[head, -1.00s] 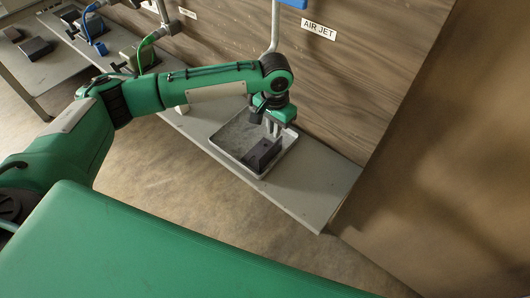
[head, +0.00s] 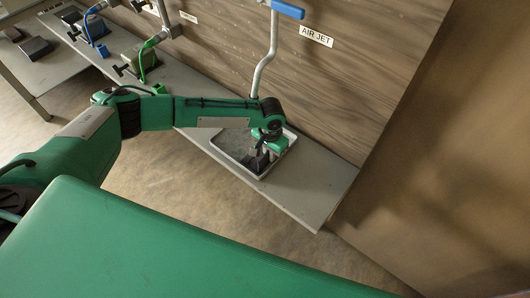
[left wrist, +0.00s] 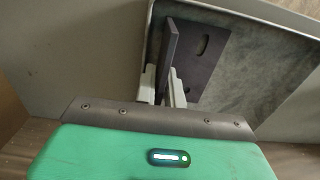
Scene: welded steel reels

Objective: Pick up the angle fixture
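The angle fixture is a dark grey L-shaped bracket with an upright plate and a slotted flat plate. It lies in the shallow grey tray on the bench, and also shows in the left wrist view (left wrist: 204,55). My left gripper (head: 261,153) is down in the tray at the fixture. In the left wrist view its two pale fingers (left wrist: 163,86) stand on either side of the upright plate, very close to it. I cannot tell whether they press on it. The hand and arm hide part of the fixture in the head view. My right gripper is not in view.
A wooden wall panel with an AIR JET label (head: 316,36) and a pipe (head: 263,67) with a blue handle stands behind. The bench (head: 310,190) is clear right of the tray.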

